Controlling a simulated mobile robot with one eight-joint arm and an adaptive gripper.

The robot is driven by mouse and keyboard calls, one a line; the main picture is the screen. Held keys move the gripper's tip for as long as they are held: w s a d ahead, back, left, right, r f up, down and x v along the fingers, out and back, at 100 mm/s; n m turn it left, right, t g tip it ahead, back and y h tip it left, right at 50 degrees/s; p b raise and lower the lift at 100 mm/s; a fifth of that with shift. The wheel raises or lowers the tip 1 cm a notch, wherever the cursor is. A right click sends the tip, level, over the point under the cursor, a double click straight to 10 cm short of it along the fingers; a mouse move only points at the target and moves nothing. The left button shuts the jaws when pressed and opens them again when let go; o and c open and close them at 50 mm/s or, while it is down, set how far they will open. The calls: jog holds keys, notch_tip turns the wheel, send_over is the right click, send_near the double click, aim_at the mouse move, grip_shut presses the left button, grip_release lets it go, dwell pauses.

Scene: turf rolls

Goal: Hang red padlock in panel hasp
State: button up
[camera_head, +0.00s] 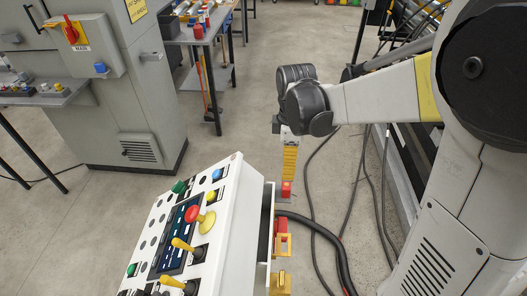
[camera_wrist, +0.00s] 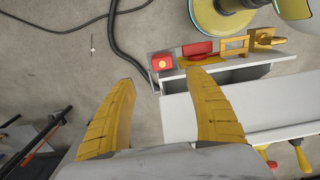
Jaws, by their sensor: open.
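My gripper (camera_head: 289,177) hangs fingers-down just right of the white control console; in the wrist view its two yellow fingers (camera_wrist: 164,78) are wide apart with nothing between them. A red block with a yellow dot (camera_wrist: 162,63) sits at the end of a narrow ledge on the console's side, just beyond the fingertips. It also shows below the fingers in the head view (camera_head: 286,189). A red piece (camera_wrist: 197,49) lies beside it. I cannot tell which is the padlock. A yellow open frame (camera_wrist: 234,45), perhaps a hasp, follows along the ledge.
The console (camera_head: 215,215) carries joysticks and buttons. A grey cabinet (camera_head: 120,100) with a red-and-yellow main switch (camera_head: 73,32) stands at the back left. Black cables (camera_head: 325,235) run on the floor right of the console. Open floor (camera_head: 235,125) lies behind it.

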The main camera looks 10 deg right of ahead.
aim_at(287, 185)
jog(key=f, duration=0.1)
jog(key=f+b, duration=0.1)
jog(key=f, duration=0.2)
jog(key=shift+s+d+f+b, duration=0.2)
jog(key=shift+s+f+b, duration=0.05)
jog(key=shift+s+b, duration=0.1)
jog(key=f+b, duration=0.1)
jog(key=f, duration=0.2)
jog(key=f+b, duration=0.1)
jog(key=f, duration=0.2)
jog(key=shift+w+a+b, duration=0.1)
jog(key=shift+a+b, duration=0.1)
jog(key=shift+b, duration=0.2)
jog(key=shift+r, duration=0.15)
jog(key=c, duration=1.3)
